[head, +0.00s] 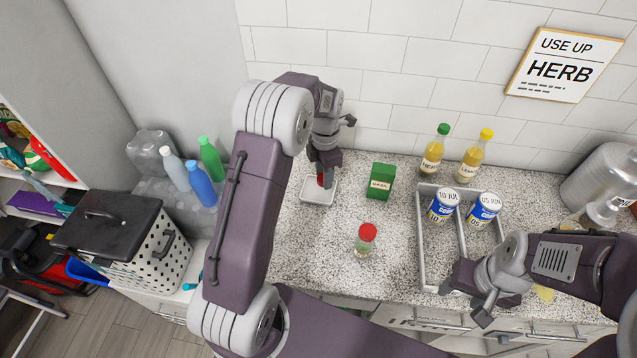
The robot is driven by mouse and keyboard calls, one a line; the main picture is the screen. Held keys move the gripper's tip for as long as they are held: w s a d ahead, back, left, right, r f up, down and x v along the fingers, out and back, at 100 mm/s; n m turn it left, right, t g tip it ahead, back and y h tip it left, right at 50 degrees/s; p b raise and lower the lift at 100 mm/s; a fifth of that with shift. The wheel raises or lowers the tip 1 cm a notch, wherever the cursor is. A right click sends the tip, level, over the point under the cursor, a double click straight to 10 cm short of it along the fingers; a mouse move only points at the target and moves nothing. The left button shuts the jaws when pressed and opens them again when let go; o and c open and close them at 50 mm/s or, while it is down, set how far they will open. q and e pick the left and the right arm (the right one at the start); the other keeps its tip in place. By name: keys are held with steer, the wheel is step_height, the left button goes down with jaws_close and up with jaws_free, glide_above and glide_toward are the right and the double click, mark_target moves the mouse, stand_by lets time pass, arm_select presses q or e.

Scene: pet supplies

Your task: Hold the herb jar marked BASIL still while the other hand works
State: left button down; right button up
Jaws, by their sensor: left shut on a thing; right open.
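My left gripper (325,177) points down over a small white tray (318,200) at the back left of the counter. It is shut on a red-topped object (320,181), mostly hidden by the fingers, so I cannot read any BASIL label on it. A clear jar with a red lid (367,233) stands upright and free in the middle of the counter; its label is too small to read. A green box (380,181) with a pale label stands behind it. My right gripper (480,291) is open and empty at the front right, near the divided tray.
A grey divided tray (424,262) holds two blue-and-white dated tins (443,204). Two bottles (433,153) with green and yellow caps stand behind. A metal canister (606,181) is at the right. A "USE UP HERB" sign (558,65) hangs above. Counter around the red-lidded jar is clear.

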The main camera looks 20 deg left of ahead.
mark_target(319, 191)
arm_select(q)
steer(key=shift+w+a+f, duration=0.1)
steer(key=shift+a+f, duration=0.2)
steer(key=shift+a, duration=0.2)
steer(key=shift+w+a+f, duration=0.1)
steer(key=shift+a+f, duration=0.15)
steer(key=shift+a, duration=0.2)
steer(key=shift+f, duration=2)
steer(key=shift+s+f, duration=0.1)
steer(key=c, duration=0.9)
jaws_free()
steer(key=shift+c, duration=0.2)
step_height(319, 191, up, 12)
steer(key=shift+r, duration=0.15)
steer(key=shift+s+d+m, duration=0.2)
steer(key=shift+s+m, duration=0.05)
steer(key=shift+m, duration=0.25)
steer(key=s+d+f+m, duration=0.2)
steer(key=s+m, duration=0.7)
steer(key=m, duration=0.4)
steer(key=s+d+f+m+t, duration=0.1)
steer(key=s+d+f+m, duration=0.2)
steer(key=s+m, duration=0.7)
steer(key=m, duration=0.3)
steer(key=shift+s+d+f, duration=0.2)
